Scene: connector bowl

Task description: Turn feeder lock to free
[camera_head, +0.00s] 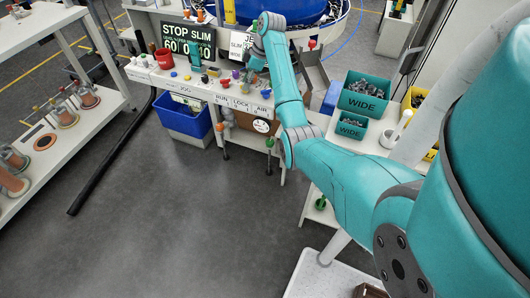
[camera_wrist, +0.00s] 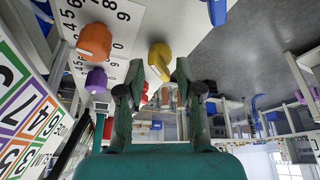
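The feeder console (camera_head: 205,92) carries a front edge lettered RUN, LOCK and AIR. The lettering LOCK (camera_head: 241,104) is in the middle of that edge. The lock's own handle and its setting cannot be made out for certain. My gripper (camera_head: 256,75) is over the right part of the console in the head view. In the wrist view my gripper (camera_wrist: 157,85) has its two fingers apart with nothing held. A yellow knob (camera_wrist: 160,58) shows beyond and between the fingertips. An orange knob (camera_wrist: 94,40) and a purple knob (camera_wrist: 96,79) are to its left, near printed numbers.
A red cup (camera_head: 164,59) and several small coloured knobs stand on the console. A blue bin (camera_head: 183,117) is below it. Teal WIDE bins (camera_head: 366,95) are on the right-hand table. A rack (camera_head: 62,115) stands at left. Grey floor (camera_head: 180,200) is clear in front.

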